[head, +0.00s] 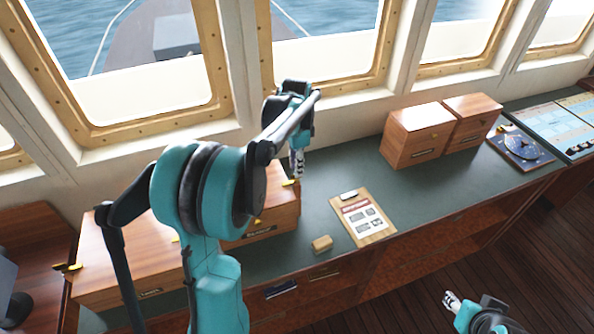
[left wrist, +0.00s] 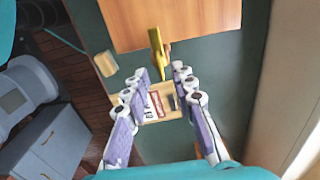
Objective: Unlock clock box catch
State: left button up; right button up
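A wooden box (head: 283,212) with a small dark label stands on the green counter, partly hidden behind my left arm. A brass catch (head: 290,183) sticks out from its right side. In the left wrist view the box top (left wrist: 185,18) shows, with the brass catch (left wrist: 157,52) at its edge. My left gripper (head: 298,174) is just above the catch, fingers pointing down. In the left wrist view my left gripper (left wrist: 158,78) has its fingers apart, with the catch ahead of the gap and no visible contact. My right gripper (head: 449,299) is low at right, away from the counter; its finger gap is unclear.
A clipboard (head: 362,216) and a small tan block (head: 322,244) lie on the counter. Two wooden boxes (head: 416,134) (head: 472,118) stand further right, beside an instrument (head: 520,146). Another wooden box (head: 120,262) is at left. Windows line the back wall.

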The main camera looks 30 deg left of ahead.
aim_at(292, 179)
pick_arm(q)
jog(key=shift+f, duration=1.5)
grip_shut()
